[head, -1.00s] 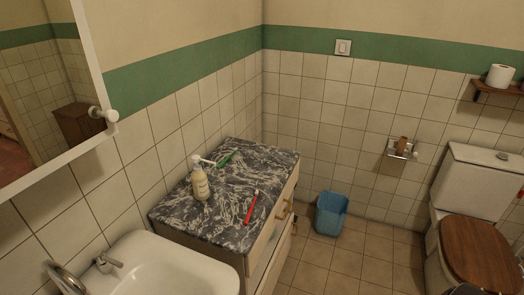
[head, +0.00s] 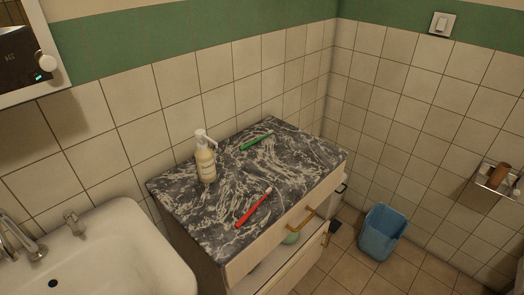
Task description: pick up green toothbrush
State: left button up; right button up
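The green toothbrush (head: 257,141) lies flat on the dark marbled top of a cabinet (head: 291,154), toward its back edge near the tiled wall. A red toothbrush (head: 252,208) lies on the same top, closer to the front edge. A pump bottle (head: 206,164) with a pale body stands upright to the left of the green toothbrush, with a gap between them. Neither of my grippers shows in the head view.
A white sink (head: 120,258) with a tap (head: 72,222) stands left of the cabinet. The cabinet's upper drawer has a brass-coloured handle (head: 301,217). A blue bin (head: 382,232) stands on the floor to the right. The marbled top is mostly clear.

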aim_at(270, 132)
jog(key=j+u, duration=0.2)
jog(key=u, duration=2.8)
jog(key=k+z, duration=0.15)
jog(key=z, duration=2.85)
jog(key=i+l, duration=0.2)
jog(key=i+l+u, duration=0.15)
jog(key=l, duration=0.3)
jog(key=i+l, duration=0.15)
jog(key=l, duration=0.15)
jog(key=i+l+u, duration=0.15)
jog(key=l, duration=0.2)
